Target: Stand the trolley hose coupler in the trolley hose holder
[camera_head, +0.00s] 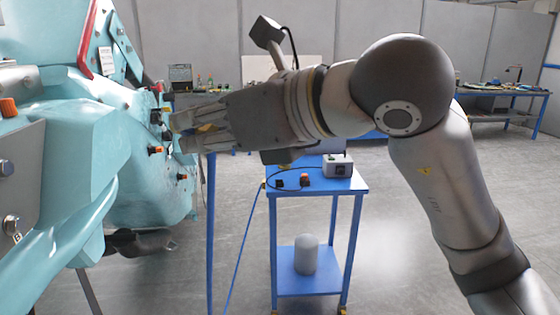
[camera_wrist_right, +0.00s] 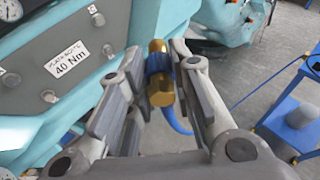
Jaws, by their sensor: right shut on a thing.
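My right gripper (camera_head: 182,132) reaches in from the right toward the turquoise machine and is shut on the trolley hose coupler (camera_head: 207,128). In the right wrist view the coupler (camera_wrist_right: 160,86) is a brass piece with a blue band, between the two fingers (camera_wrist_right: 158,80). A blue hose (camera_head: 211,230) hangs down below it; it also shows in the wrist view (camera_wrist_right: 176,122). The blue trolley (camera_head: 318,189) stands below and right of the gripper. Small dark and orange fittings (camera_head: 305,180) sit on its top; I cannot tell which is the holder. My left gripper is out of view.
The turquoise machine (camera_head: 75,160) fills the left side, close to my right fingertips. A grey box (camera_head: 338,166) stands on the trolley top and a pale cylinder (camera_head: 307,254) on its lower shelf.

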